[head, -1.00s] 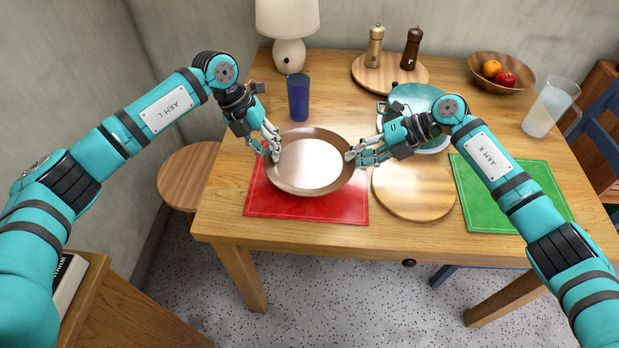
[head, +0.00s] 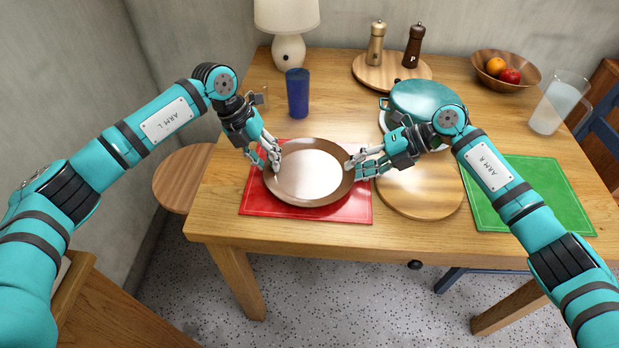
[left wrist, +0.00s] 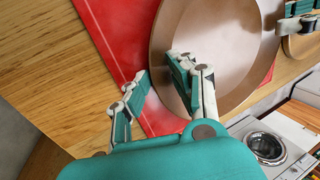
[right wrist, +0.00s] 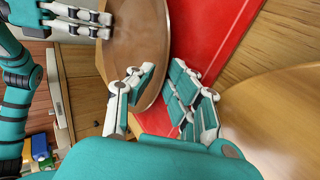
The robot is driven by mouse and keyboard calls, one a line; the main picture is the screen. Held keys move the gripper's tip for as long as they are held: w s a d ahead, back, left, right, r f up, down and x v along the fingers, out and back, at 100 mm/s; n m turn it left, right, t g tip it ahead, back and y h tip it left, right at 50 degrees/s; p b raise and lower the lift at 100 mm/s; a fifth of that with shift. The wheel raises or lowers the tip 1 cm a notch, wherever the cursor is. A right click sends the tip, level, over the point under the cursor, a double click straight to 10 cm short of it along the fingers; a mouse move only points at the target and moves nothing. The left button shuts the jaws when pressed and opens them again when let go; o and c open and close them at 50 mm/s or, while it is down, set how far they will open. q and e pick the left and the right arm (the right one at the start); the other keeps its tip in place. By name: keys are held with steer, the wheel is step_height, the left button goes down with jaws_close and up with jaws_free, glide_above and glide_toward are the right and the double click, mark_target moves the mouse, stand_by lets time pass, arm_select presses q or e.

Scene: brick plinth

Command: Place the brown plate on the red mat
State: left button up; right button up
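The brown plate (head: 308,174) lies flat on the red mat (head: 345,209), with mat showing along its front and sides. My left gripper (head: 268,162) is at the plate's left rim. In the left wrist view, its fingers (left wrist: 160,88) are apart, one over the plate (left wrist: 225,50) and one over the mat (left wrist: 112,45), with a gap to the rim. My right gripper (head: 355,167) is at the plate's right rim. In the right wrist view, its fingers (right wrist: 162,85) are apart on either side of the rim. Neither visibly pinches the plate.
A round wooden board (head: 425,195) is right of the mat, with a teal pot (head: 418,98) behind it. A blue cup (head: 298,94) and a lamp (head: 289,50) stand behind the plate. A green mat (head: 545,190), a pitcher (head: 558,103) and a fruit bowl (head: 500,80) are at right.

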arm_select(q)
steer(key=shift+o, duration=0.9)
arm_select(e)
steer(key=shift+o, duration=1)
arm_select(q)
steer(key=shift+d, duration=0.1)
arm_select(e)
steer(key=shift+a, duration=0.1)
arm_select(q)
steer(key=shift+r, duration=0.15)
steer(key=v, duration=0.8)
arm_select(e)
steer(key=v, duration=0.8)
steer(key=shift+r, duration=0.1)
